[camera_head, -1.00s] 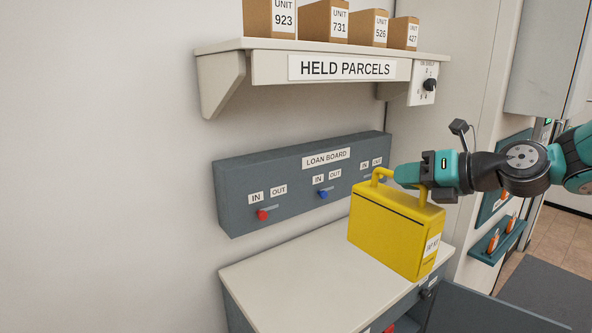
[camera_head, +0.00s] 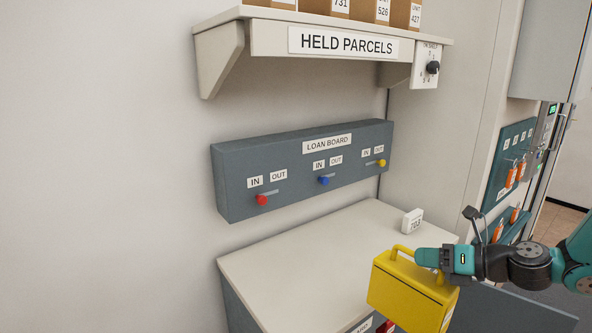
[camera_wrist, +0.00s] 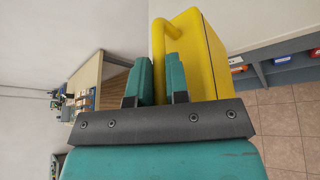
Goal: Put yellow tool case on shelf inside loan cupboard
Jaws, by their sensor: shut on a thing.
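The yellow tool case (camera_head: 408,291) hangs by its handle from my gripper (camera_head: 430,259), in front of the right front edge of the cabinet's white top. My gripper is shut on the handle. In the wrist view the case (camera_wrist: 209,58) stands beyond my gripper's teal fingers (camera_wrist: 162,80), its handle running up between them. The loan cupboard (camera_head: 355,326) is the grey cabinet below the white top. Its front is mostly cut off by the picture edge and hidden behind the case. In the wrist view its open shelves (camera_wrist: 287,67) show coloured items inside.
A small white numbered block (camera_head: 412,222) stands on the white cabinet top (camera_head: 320,245). The loan board (camera_head: 300,165) is on the wall above, under the held parcels shelf (camera_head: 350,42). A grey door-like panel (camera_head: 515,310) extends at lower right. Tagged hooks (camera_head: 512,172) hang farther right.

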